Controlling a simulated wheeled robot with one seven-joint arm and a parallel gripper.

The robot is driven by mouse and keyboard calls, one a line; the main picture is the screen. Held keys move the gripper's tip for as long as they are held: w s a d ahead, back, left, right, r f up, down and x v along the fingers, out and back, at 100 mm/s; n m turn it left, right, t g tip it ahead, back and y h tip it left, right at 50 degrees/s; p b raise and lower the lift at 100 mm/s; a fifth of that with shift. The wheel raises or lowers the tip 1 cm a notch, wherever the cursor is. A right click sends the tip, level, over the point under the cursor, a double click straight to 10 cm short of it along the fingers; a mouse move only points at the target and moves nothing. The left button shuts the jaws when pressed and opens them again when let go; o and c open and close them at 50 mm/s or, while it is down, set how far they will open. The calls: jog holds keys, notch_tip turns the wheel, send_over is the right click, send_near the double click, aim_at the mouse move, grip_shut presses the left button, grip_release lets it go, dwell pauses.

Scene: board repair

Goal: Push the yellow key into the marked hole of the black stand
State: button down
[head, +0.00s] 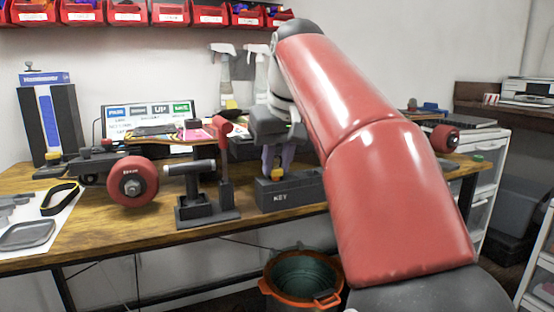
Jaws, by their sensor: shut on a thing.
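The black stand (300,193) is a low block lettered KEY on its front, near the table's front edge. The yellow key (278,175) shows as a small yellow piece at the top of this stand, near its left part. My gripper (278,170) points down over the stand, with its two fingers shut on the yellow key. I cannot tell how deep the key sits or whether it is in a hole. The marked hole cannot be made out, and my red arm hides the stand's right end.
Left of the stand are a black fixture with a grey cylinder (192,168) and a red-topped upright tool (222,130). An orange-rimmed bucket (300,280) is below the table edge.

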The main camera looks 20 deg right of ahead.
jog(key=shift+f, duration=0.15)
jog(key=c, duration=1.2)
grip_release()
jog(key=shift+o, duration=0.6)
jog(key=shift+o, duration=1)
jog(key=shift+r, duration=0.2)
jog(key=shift+r+p, duration=0.35)
jog(key=shift+p, duration=0.2)
jog(key=shift+r+p, duration=1.1)
jog(key=shift+p, duration=0.25)
